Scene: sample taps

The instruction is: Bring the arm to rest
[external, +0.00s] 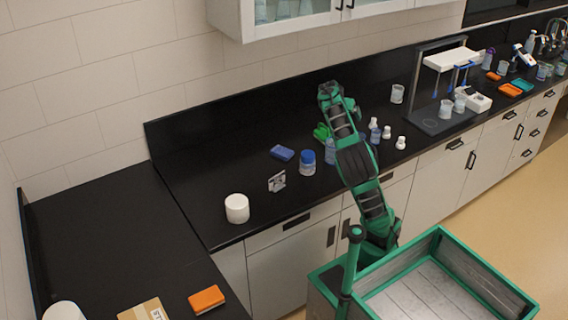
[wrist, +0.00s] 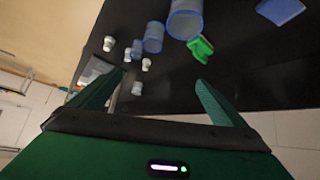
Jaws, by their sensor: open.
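My arm (external: 352,160) rises over the black counter beside my base in the external view. It bends at the top, and the gripper is hard to make out there. In the wrist view my gripper (wrist: 160,77) shows two green fingers spread apart. Nothing is held between them. Beyond the fingertips lie the dark counter (wrist: 245,62) and small items on it, apart from the fingers as far as I can tell.
Near the arm stand a blue-lidded jar (external: 307,162), a green item (external: 321,131), a blue box (external: 282,153) and small white bottles (external: 400,143). A white tub (external: 237,208) stands left. A dispenser stand (external: 447,115) is right. The left counter has bare room.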

